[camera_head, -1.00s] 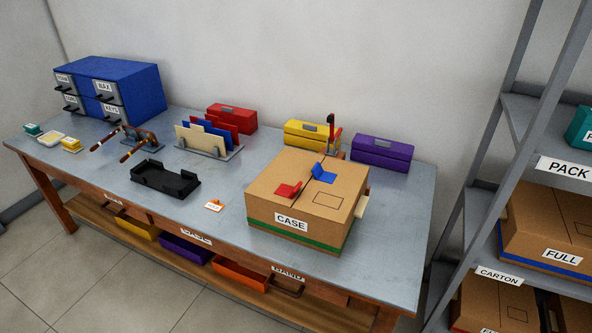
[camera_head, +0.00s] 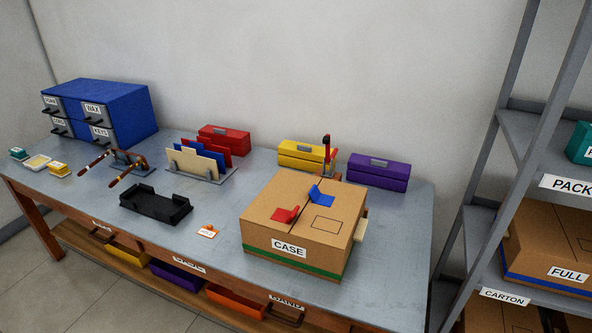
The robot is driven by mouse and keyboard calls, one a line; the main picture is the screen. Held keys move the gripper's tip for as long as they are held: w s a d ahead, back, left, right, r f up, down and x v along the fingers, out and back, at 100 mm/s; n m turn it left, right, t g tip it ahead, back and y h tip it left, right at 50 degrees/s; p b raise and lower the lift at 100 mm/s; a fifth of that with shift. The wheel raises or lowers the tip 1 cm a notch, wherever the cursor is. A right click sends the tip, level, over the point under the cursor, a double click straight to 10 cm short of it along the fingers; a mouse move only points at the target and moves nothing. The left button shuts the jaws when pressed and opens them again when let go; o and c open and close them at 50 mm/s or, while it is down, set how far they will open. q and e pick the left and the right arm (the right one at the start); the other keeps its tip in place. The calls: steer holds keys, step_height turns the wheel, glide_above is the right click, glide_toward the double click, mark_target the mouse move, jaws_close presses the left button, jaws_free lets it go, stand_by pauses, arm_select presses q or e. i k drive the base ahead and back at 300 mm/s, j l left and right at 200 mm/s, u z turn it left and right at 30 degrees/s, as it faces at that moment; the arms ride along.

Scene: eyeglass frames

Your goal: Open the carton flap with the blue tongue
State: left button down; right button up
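The cardboard carton (camera_head: 268,222), labelled CASE, stands at the right part of the table with its top flaps closed. A blue tongue (camera_head: 321,195) sticks up near the middle seam, toward the back of the top. A red tongue (camera_head: 286,214) sticks up on the left flap, nearer the front. A dark seam runs between the flaps, and a rectangle is outlined on the right flap. A pale tab shows at the carton's right side. Neither of my grippers is in view.
The grey table (camera_head: 390,285) has free room right of the carton. Yellow (camera_head: 303,160) and purple (camera_head: 378,172) boxes stand behind it. A black tray (camera_head: 156,206) and small orange-marked card (camera_head: 207,232) lie to its left. A metal shelf (camera_head: 520,135) stands at the right.

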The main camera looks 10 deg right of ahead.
mark_target(331, 216)
steer(key=i+j+z, duration=0.5)
steer(key=i+j, duration=0.45)
